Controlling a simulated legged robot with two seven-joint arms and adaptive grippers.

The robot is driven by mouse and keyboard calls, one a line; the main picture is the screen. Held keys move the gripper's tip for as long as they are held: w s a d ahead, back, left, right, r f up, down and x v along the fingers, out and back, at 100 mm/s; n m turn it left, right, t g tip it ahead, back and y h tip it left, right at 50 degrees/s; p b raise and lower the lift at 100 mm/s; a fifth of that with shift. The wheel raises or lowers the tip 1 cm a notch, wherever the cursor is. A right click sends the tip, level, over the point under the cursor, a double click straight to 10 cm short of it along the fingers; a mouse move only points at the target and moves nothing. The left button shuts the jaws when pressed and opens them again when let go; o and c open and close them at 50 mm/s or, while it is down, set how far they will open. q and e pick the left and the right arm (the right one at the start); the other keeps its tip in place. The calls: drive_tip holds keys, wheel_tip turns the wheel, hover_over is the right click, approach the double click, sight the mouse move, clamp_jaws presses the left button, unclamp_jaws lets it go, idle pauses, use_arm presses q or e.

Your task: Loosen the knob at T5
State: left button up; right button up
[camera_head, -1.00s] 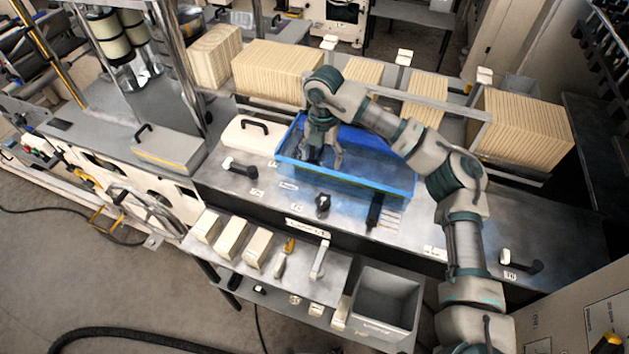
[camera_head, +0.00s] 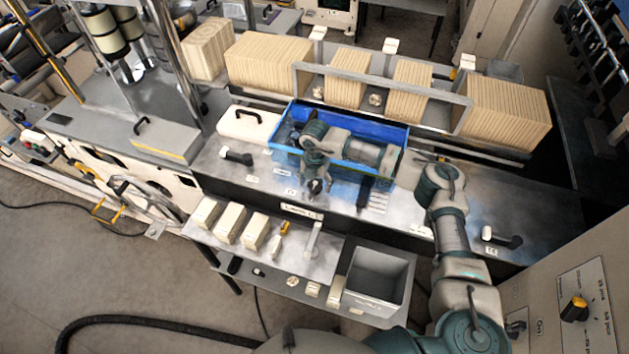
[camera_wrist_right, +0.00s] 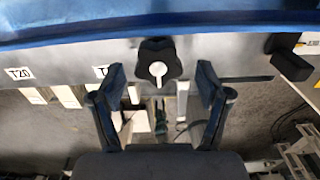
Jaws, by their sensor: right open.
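A black lobed knob with a pale centre pointer (camera_wrist_right: 158,62) is mounted on the grey metal deck. In the right wrist view it lies between and slightly beyond the fingertips of my right gripper (camera_wrist_right: 159,78). The fingers are open, one on each side, with a gap to the knob. A label starting with T (camera_wrist_right: 100,71) sits left of the knob; the left finger hides the rest of it. In the head view my right gripper (camera_head: 315,188) points down over the deck in front of the blue tray and largely covers the knob. My left gripper is not in view.
The blue tray (camera_head: 400,140) stands just behind the knob. A black bar handle (camera_head: 363,192) is to the right, and a white-and-black lever (camera_head: 237,157) to the left. A lower shelf holds blocks and a grey bin (camera_head: 378,275). Another label reads T20 (camera_wrist_right: 19,73).

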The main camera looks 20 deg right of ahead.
drive_tip(key=shift+w+d+f, duration=0.2)
drive_tip(key=shift+d+f, duration=0.05)
drive_tip(key=shift+f, duration=0.05)
drive_tip(key=shift+s+a+r, duration=0.1)
drive_tip(key=shift+a, duration=0.2)
drive_tip(key=c, duration=1.2)
drive_tip(key=shift+o, duration=0.2)
